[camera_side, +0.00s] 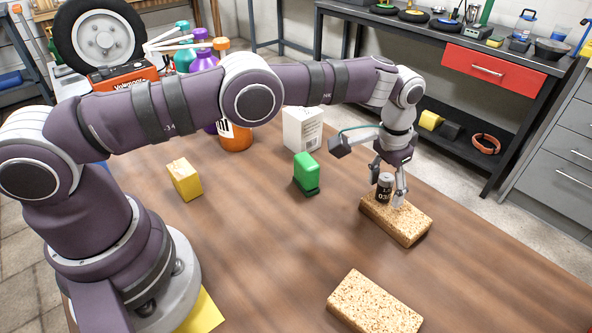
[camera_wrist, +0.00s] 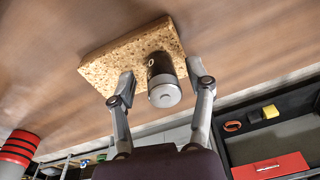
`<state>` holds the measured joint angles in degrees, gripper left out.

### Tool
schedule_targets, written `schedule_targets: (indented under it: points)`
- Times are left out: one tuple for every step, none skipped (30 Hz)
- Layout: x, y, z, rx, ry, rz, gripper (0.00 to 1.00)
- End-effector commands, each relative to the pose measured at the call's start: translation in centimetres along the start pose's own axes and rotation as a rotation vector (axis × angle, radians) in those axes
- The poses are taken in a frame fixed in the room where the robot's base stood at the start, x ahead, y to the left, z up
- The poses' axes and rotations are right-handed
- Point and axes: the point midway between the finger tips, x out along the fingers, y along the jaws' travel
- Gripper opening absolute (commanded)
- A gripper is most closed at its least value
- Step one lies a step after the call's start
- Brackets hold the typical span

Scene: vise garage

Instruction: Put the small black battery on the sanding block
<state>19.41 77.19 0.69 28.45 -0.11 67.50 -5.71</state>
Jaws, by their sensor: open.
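The small black battery (camera_side: 384,187) is a short upright cylinder with white lettering. It stands on the speckled tan sanding block (camera_side: 411,227), toward its far left end in the side view. The wrist view also shows the battery (camera_wrist: 163,88) against the face of the block (camera_wrist: 112,64). My gripper (camera_side: 387,191) is open, with one finger on each side of the battery. In the wrist view, gaps show between the battery and both fingers of my gripper (camera_wrist: 161,80). The finger tips are close to the block; whether they touch it I cannot tell.
A second speckled tan block (camera_side: 374,304) lies at the front of the table. A green object (camera_side: 306,172), a yellow block (camera_side: 185,180), a white box (camera_side: 302,129) and an orange bottle (camera_side: 236,137) stand to the left. The table right of the battery's block is clear.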

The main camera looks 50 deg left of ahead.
Motion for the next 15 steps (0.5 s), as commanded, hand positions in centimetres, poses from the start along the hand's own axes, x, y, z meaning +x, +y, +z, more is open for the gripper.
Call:
schedule_targets:
  points:
    - [-0.2,0.0,-0.1,0.0,0.001,0.0,0.53]
    - [-0.5,0.0,-0.1,0.0,0.002,0.0,0.53]
    - [-0.9,0.0,-0.1,0.0,0.003,0.0,0.53]
    - [-1.4,0.0,-0.1,0.0,0.003,0.0,0.53]
    - [-1.9,0.0,-0.1,0.0,0.004,0.0,0.53]
    - [-2.7,0.0,-0.1,0.0,0.004,0.0,0.53]
    - [-3.4,0.0,-0.1,0.0,0.004,0.001,0.53]
    - [-4.2,0.0,-0.1,0.0,0.006,0.001,0.53]
    - [-5.2,0.0,-0.2,0.0,0.006,0.001,0.53]
    - [-6.0,0.0,-0.1,0.0,0.007,0.001,0.53]
    - [-6.8,0.0,-0.1,0.0,0.007,0.001,0.53]
    - [-7.8,0.0,-0.2,0.0,0.008,0.001,0.53]
    - [-8.6,0.0,-0.2,0.0,0.007,0.001,0.53]
    - [-9.3,0.0,-0.1,0.0,0.007,0.001,0.53]
    - [-10.0,0.0,-0.1,0.0,0.006,0.001,0.53]
